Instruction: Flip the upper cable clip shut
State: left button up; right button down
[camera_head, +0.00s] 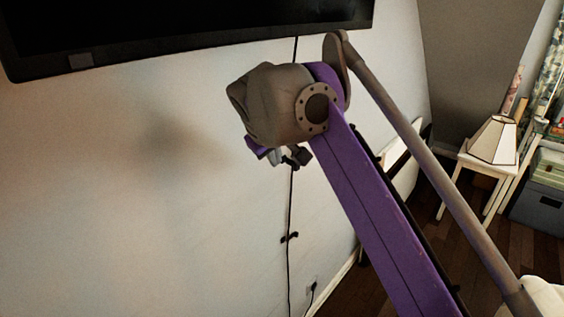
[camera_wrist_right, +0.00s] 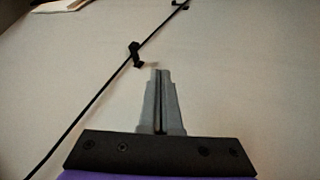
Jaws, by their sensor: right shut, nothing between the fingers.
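A thin black cable (camera_head: 290,205) hangs down the pale wall below the dark screen. A small black cable clip (camera_wrist_right: 135,53) sits on the cable in the right wrist view, just beyond and left of my fingertips. A short part of it juts to the side; whether its flap is open is too small to tell. Another clip (camera_wrist_right: 183,5) shows at that view's top edge. In the head view a lower clip (camera_head: 289,237) is visible; my wrist largely hides the area above. My right gripper (camera_wrist_right: 160,72) is shut and empty, apart from the clip. My left gripper is out of view.
The screen (camera_head: 190,25) overhangs the wall at the top. A wall socket with a plug (camera_head: 312,286) is low down. A white side table (camera_head: 485,164) with a lamp (camera_head: 494,140) stands at right. The wall left of the cable is clear.

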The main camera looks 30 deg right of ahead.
jog(key=w+d+f+b, duration=0.1)
jog(key=w+d+f, duration=0.4)
jog(key=d+f, duration=0.2)
jog(key=shift+w+f, duration=0.15)
jog(key=shift+w, duration=0.2)
